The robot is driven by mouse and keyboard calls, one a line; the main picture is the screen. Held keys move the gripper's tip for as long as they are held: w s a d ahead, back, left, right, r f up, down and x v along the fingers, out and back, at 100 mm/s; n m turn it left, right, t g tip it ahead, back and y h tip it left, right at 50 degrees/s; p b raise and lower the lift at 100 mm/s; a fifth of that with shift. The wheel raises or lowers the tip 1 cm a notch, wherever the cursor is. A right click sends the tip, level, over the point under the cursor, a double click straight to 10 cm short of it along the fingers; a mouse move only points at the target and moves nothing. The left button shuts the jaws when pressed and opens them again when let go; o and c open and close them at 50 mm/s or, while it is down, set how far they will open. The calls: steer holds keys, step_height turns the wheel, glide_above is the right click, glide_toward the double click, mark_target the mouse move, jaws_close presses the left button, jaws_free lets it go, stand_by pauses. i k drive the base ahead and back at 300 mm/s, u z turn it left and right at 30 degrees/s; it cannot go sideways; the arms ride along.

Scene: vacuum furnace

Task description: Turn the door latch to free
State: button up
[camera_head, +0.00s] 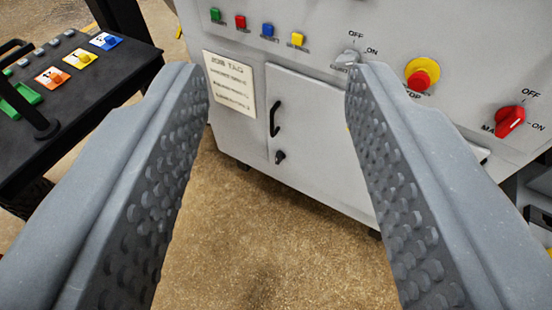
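The cabinet door (325,135) is a light grey panel on the front of the furnace cabinet, and it looks closed. A black vertical handle (274,118) is near its left edge. A small black latch knob (280,157) sits just below the handle; its exact setting is too small to tell. My gripper (278,85) is open and empty, with its two grey studded fingers wide apart. The handle and latch show in the gap between the fingers, farther away and untouched. The right finger hides the right part of the door.
The cabinet also carries coloured buttons (268,31), a grey switch (346,59), a red emergency button (422,74), a red rotary switch (510,121) and a job tag (230,82). A black cart (85,100) with coloured blocks stands left. The floor (255,230) before the cabinet is clear.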

mark_target(281, 156)
steer(key=u, duration=1.85)
steer(key=k, duration=0.8)
steer(key=z, duration=1.15)
steer(key=i, duration=1)
steer(key=u, duration=0.05)
